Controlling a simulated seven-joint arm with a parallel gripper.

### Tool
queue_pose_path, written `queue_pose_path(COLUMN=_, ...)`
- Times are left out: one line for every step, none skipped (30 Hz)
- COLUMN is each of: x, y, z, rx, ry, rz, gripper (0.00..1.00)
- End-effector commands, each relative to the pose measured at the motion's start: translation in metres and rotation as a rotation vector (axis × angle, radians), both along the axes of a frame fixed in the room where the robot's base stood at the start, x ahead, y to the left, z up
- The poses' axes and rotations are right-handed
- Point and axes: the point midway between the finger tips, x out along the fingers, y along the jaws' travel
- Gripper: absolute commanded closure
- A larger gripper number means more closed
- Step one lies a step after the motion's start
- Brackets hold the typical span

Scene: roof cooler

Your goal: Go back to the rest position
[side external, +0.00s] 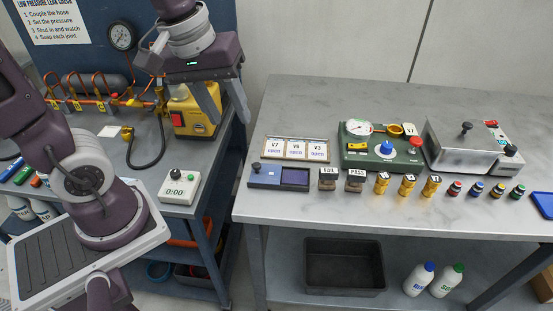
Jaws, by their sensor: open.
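My gripper (222,108) hangs at the upper middle of the side external view, pointing down. Its two fingers are apart and nothing shows between them. It is in front of the yellow machine (196,112) with a red switch, which stands on the blue bench at the left. From this one view I cannot tell how far the fingers are from the machine. My arm rises from its base at the lower left.
The grey table (330,110) at the right holds a green gauge unit (382,163), a metal box (462,148), stamps, brass fittings and small capped bottles. A timer (180,188) and copper pipework (95,88) are on the left bench. A dark bin (344,266) sits below.

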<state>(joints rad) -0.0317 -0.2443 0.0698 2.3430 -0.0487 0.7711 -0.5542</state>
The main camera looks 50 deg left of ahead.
Motion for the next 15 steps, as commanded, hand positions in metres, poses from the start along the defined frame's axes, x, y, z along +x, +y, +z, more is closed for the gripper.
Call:
queue_pose_path(x=-0.021, y=-0.006, z=0.015, rx=0.046, ry=-0.063, rz=-0.138, gripper=0.59)
queue_pose_path(x=-0.034, y=-0.009, z=0.02, rx=0.079, ry=-0.092, rz=-0.227, gripper=0.59)
queue_pose_path(x=-0.049, y=-0.011, z=0.025, rx=0.123, ry=-0.125, rz=-0.331, gripper=0.59)
queue_pose_path(x=-0.059, y=-0.013, z=0.027, rx=0.155, ry=-0.147, rz=-0.398, gripper=0.59)
queue_pose_path(x=-0.067, y=-0.013, z=0.029, rx=0.183, ry=-0.166, rz=-0.456, gripper=0.59)
queue_pose_path(x=-0.076, y=-0.015, z=0.03, rx=0.217, ry=-0.186, rz=-0.519, gripper=0.59)
queue_pose_path(x=-0.082, y=-0.015, z=0.03, rx=0.237, ry=-0.196, rz=-0.557, gripper=0.59)
queue_pose_path(x=-0.086, y=-0.015, z=0.03, rx=0.253, ry=-0.203, rz=-0.587, gripper=0.59)
queue_pose_path(x=-0.089, y=-0.016, z=0.03, rx=0.268, ry=-0.21, rz=-0.614, gripper=0.59)
queue_pose_path(x=-0.091, y=-0.016, z=0.03, rx=0.275, ry=-0.214, rz=-0.626, gripper=0.59)
queue_pose_path(x=-0.092, y=-0.016, z=0.03, rx=0.28, ry=-0.215, rz=-0.634, gripper=0.59)
queue_pose_path(x=-0.092, y=-0.016, z=0.03, rx=0.283, ry=-0.215, rz=-0.638, gripper=0.59)
queue_pose_path(x=-0.092, y=-0.016, z=0.03, rx=0.282, ry=-0.214, rz=-0.639, gripper=0.59)
queue_pose_path(x=-0.092, y=-0.016, z=0.03, rx=0.282, ry=-0.214, rz=-0.638, gripper=0.59)
queue_pose_path(x=-0.092, y=-0.016, z=0.03, rx=0.281, ry=-0.214, rz=-0.637, gripper=0.59)
